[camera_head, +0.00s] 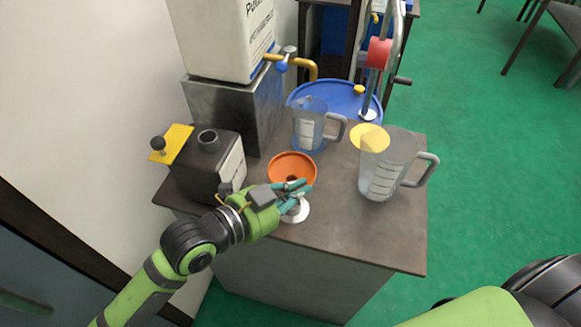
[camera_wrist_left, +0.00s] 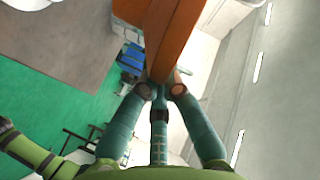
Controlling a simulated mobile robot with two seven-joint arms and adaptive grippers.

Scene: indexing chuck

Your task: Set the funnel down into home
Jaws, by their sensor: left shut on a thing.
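The orange funnel (camera_head: 292,167) is at the middle left of the table, its wide mouth facing up. My left gripper (camera_head: 300,190) is shut on the funnel at its near side. In the left wrist view the funnel's orange wall (camera_wrist_left: 174,40) rises between the teal fingers (camera_wrist_left: 160,92). A white round piece (camera_head: 298,213) shows just below the fingers, partly covered by them. The funnel's lower end is hidden, and I cannot tell which spot is home. My right gripper is out of view.
A dark box with a round neck (camera_head: 208,140) stands left of the funnel. The table's front right (camera_head: 375,238) is clear.

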